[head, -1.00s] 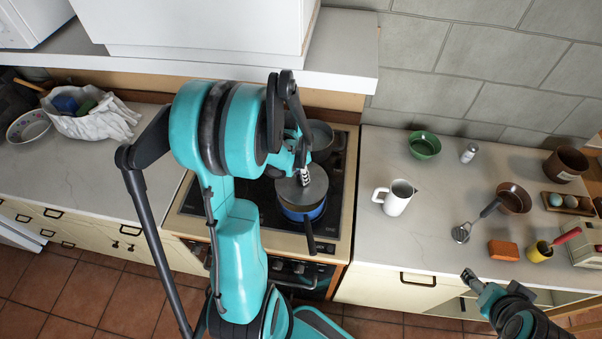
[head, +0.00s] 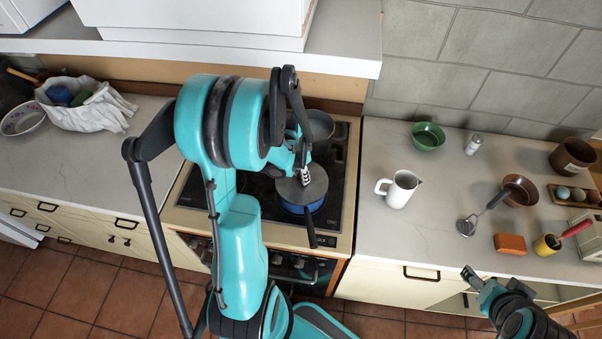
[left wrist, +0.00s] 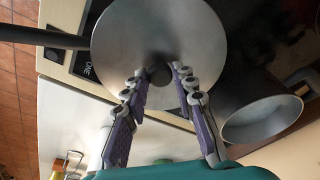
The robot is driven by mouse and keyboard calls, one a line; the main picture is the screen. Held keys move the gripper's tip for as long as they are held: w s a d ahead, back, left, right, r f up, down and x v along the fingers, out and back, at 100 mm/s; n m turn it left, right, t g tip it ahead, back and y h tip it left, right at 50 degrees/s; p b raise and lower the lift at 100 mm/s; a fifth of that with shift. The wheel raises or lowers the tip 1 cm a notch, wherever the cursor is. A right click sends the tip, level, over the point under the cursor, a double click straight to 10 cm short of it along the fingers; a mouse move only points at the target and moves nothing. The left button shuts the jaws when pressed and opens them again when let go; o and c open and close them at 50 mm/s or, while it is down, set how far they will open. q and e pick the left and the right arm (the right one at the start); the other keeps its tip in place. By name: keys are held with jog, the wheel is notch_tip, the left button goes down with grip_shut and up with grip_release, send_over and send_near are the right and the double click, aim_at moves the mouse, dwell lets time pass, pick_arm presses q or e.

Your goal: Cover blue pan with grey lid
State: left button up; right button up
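The grey lid (head: 313,185) is a flat round disc over the blue pan (head: 303,208) on the stove. The pan's blue side shows below the lid's front edge, and its dark handle points toward me. I cannot tell whether the lid rests fully on the rim. In the left wrist view the lid (left wrist: 205,35) hides the pan's body. My left gripper (left wrist: 160,72) has its fingers on both sides of the lid's dark knob, shut on it; it also shows in the head view (head: 304,177). My right gripper (head: 468,273) is low at the right, away from the pan; its opening is unclear.
A grey pot (head: 320,124) stands behind the pan, near my left gripper. The right counter holds a white jug (head: 400,189), green bowl (head: 428,136), shaker (head: 474,144), brown pan (head: 520,191) and orange block (head: 510,244). A white bag (head: 95,108) lies on the left counter.

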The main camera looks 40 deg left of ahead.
pick_arm(q)
jog(key=shift+o, duration=1.3)
notch_tip(320, 180, up, 12)
jog(key=s, duration=0.1)
jog(key=shift+s+a, duration=0.2)
jog(key=shift+s, duration=0.2)
jog(key=shift+s+f, duration=0.1)
jog(key=shift+f, duration=0.05)
pick_arm(e)
jog(key=shift+s, duration=0.1)
